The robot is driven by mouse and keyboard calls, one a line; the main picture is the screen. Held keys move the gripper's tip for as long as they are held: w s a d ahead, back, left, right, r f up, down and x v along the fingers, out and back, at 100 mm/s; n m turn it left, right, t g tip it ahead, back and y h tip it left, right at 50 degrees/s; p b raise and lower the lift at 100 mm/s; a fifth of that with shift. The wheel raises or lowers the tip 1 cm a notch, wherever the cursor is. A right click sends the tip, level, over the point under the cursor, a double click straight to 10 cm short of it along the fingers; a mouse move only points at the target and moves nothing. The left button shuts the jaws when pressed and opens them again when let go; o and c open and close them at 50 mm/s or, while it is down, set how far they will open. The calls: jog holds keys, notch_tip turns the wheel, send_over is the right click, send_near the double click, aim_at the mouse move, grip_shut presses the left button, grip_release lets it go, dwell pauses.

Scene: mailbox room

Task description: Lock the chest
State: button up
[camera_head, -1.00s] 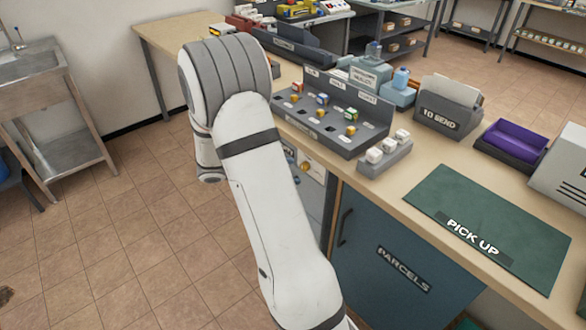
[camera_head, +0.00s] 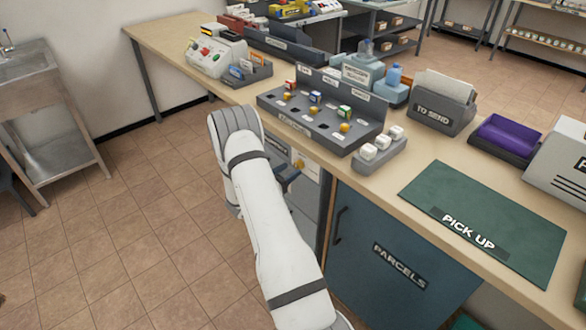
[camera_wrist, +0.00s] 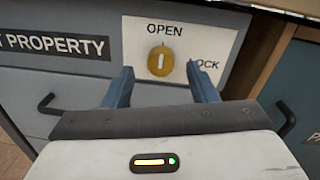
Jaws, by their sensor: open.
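A round yellow knob (camera_wrist: 160,61) sits on a white plate (camera_wrist: 218,40) marked OPEN above and LOCK to the right; its pale mark is upright, toward OPEN. The plate is on a grey front labelled "PROPERTY" (camera_wrist: 30,84), its first word partly cut off. In the head view the plate (camera_head: 308,166) shows under the counter, partly hidden by my arm. My gripper (camera_wrist: 159,69) is open and empty, facing the plate, with one blue finger on each side of the knob in the picture. I cannot tell whether they touch it.
A dark handle (camera_wrist: 52,104) sticks out at lower left in the wrist view. The blue PARCELS door (camera_head: 392,255) is to the right. The counter (camera_head: 425,160) overhangs above, holding a sorting tray (camera_head: 348,140) and a green PICK UP mat (camera_head: 490,215). The tiled floor (camera_head: 130,240) is open at left.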

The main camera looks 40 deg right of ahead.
aim_at(299, 165)
jog(key=shift+w+d, duration=0.15)
jog(key=shift+d, duration=1)
jog(key=c, duration=0.9)
jog(key=shift+c, duration=0.3)
